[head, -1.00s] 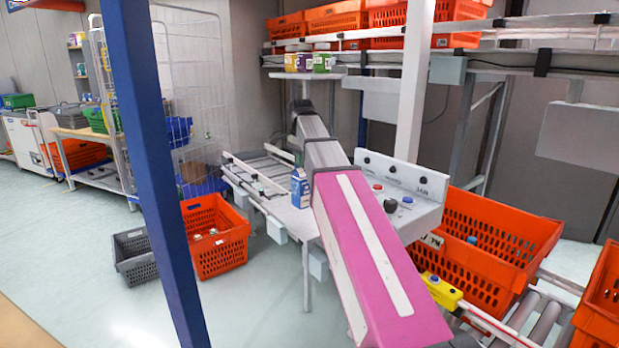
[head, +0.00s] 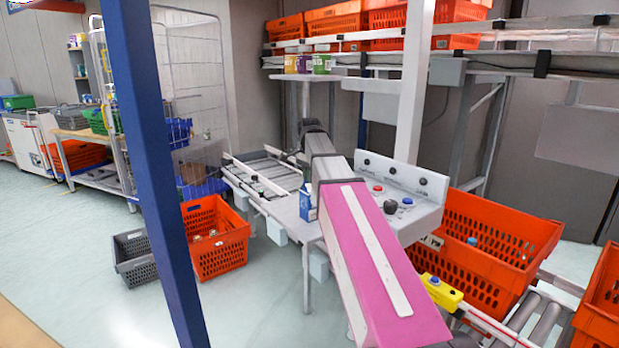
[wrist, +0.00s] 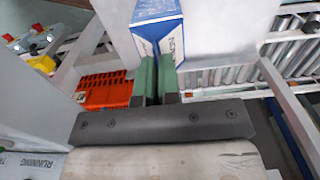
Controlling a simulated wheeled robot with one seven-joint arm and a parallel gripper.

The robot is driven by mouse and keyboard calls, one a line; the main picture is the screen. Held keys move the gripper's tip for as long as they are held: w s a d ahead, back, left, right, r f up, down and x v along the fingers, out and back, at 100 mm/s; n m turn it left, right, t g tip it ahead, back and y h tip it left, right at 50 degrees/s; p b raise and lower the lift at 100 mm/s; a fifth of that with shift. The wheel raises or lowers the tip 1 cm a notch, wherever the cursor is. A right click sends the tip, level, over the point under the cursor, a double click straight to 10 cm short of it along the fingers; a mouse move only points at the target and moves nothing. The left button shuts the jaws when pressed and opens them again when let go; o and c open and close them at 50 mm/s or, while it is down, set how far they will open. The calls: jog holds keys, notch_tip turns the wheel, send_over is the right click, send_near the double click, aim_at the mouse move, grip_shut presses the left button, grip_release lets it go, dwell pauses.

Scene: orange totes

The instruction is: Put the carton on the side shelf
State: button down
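The carton (head: 307,203) is blue and white and looks upright in the head view, over the white worktop (head: 283,208). My arm partly covers it, and I cannot tell whether its base touches the worktop. In the wrist view the carton (wrist: 158,22) sits at the tips of my gripper (wrist: 157,62). The two green fingers are close together, with the carton's near edge between them. The gripper itself is hidden in the head view. A small raised white shelf (head: 281,77) behind my arm holds yellow, purple and green containers (head: 306,64).
A control panel with buttons (head: 403,180) stands right of the worktop. A roller rack (head: 262,172) lies to its left. Orange totes stand at right (head: 490,235) and on the floor at left (head: 220,255). A blue post (head: 150,150) crosses the left side.

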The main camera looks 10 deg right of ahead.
jog(key=c, duration=1.3)
grip_release()
jog(key=shift+f, duration=0.1)
notch_tip(320, 180, up, 8)
jog(key=shift+f, duration=0.1)
